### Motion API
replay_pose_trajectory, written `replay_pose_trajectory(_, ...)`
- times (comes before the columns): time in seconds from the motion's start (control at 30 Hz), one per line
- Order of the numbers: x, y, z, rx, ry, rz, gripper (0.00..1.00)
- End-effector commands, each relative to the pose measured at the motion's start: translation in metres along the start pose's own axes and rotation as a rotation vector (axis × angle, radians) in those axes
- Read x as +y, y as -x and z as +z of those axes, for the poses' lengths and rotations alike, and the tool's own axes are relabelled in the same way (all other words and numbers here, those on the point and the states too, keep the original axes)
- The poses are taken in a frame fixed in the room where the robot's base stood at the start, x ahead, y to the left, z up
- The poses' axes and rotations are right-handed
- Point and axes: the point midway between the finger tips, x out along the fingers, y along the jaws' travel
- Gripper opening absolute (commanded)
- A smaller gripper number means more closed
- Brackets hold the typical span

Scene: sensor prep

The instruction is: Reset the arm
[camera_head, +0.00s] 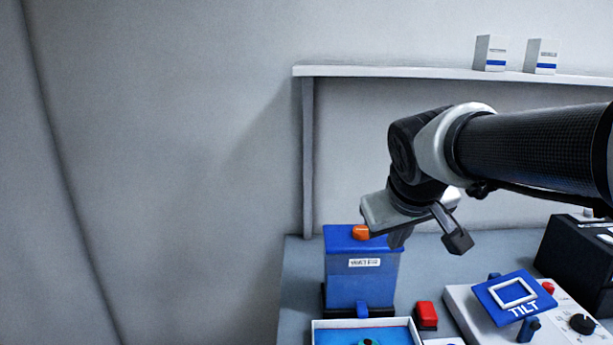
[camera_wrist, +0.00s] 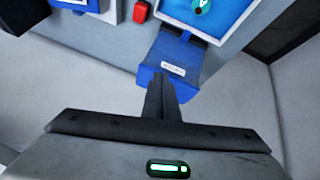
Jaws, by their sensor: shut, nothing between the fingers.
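My arm reaches in from the right in the head view, bent at the wrist. My gripper (camera_head: 398,240) hangs above the bench, close to the upper right of the blue box labelled WATER (camera_head: 362,280), which has an orange knob on top. In the wrist view my gripper (camera_wrist: 160,82) has its fingers together with nothing between them. The same blue box (camera_wrist: 172,62) lies just beyond the fingertips there. I cannot tell whether the fingertips touch it.
A blue tray (camera_head: 330,323), a red block (camera_head: 427,316) and a white panel with a blue TILT plate (camera_head: 513,296) stand on the bench (camera_head: 300,262). A black box (camera_head: 580,255) is at the right. A shelf (camera_head: 400,72) behind holds two white cartons (camera_head: 490,53). The left side is clear.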

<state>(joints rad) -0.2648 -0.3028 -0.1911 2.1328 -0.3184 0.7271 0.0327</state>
Motion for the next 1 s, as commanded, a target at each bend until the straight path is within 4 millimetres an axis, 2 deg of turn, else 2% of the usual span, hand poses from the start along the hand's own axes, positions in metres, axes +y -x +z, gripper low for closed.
replay_pose_trajectory(0.03,-0.003,0.013,0.025,-0.011,-0.043,-0.021,0.0)
replay_pose_trajectory(0.2,-0.025,0.039,0.09,-0.053,-0.14,-0.08,0.0)
replay_pose_trajectory(0.47,-0.058,0.056,0.164,-0.1,-0.243,-0.127,0.0)
replay_pose_trajectory(0.5,-0.054,0.071,0.152,-0.101,-0.242,-0.13,0.0)
replay_pose_trajectory(0.9,-0.032,0.147,0.101,-0.102,-0.237,-0.13,0.0)
replay_pose_trajectory(1.0,-0.028,0.16,0.092,-0.102,-0.237,-0.13,0.0)
